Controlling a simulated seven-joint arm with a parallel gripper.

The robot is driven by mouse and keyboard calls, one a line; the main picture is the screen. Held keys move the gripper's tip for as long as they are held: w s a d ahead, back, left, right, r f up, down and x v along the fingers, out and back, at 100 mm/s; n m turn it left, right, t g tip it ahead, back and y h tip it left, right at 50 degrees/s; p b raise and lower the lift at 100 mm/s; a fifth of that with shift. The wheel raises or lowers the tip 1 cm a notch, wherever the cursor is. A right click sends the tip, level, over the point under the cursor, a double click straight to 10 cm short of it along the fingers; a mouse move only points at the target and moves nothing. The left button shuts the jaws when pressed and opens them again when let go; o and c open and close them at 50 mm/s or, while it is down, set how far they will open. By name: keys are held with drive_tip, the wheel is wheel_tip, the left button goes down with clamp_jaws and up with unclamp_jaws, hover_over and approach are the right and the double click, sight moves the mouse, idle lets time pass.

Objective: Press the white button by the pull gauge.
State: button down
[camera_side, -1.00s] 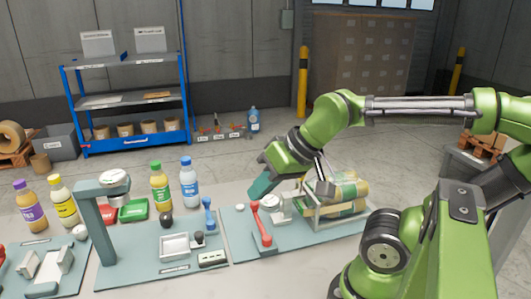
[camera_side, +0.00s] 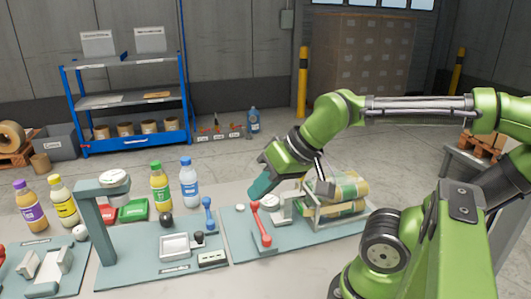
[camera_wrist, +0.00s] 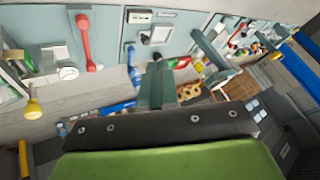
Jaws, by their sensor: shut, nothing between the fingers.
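My gripper (camera_side: 257,190) is shut and empty, its teal fingers raised above the right-hand teal board (camera_side: 310,232), behind the red-knobbed lever. The fingers also show in the wrist view (camera_wrist: 157,85). A white round button (camera_side: 240,208) sits near that board's back left edge, a little below and left of my fingertips in the side view, apart from them. It appears as a white disc in the wrist view (camera_wrist: 68,72). A pale dial device (camera_side: 280,204) stands right of the lever; I cannot tell for sure that it is the pull gauge.
Left are a blue lever (camera_side: 208,214), a teal column (camera_side: 97,215) with a round dial, bottles and another white knob (camera_side: 80,232).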

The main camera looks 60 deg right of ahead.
drive_tip(key=m+t+y, duration=0.1)
drive_tip(key=m+y, duration=0.1)
drive_tip(key=m, duration=1.6)
hover_over(243, 206)
drive_tip(key=shift+f, duration=6)
drive_tip(key=shift+f, duration=4.4)
drive_tip(key=shift+s+f, duration=0.1)
drive_tip(key=shift+f, duration=0.05)
drive_tip(key=shift+f, duration=0.3)
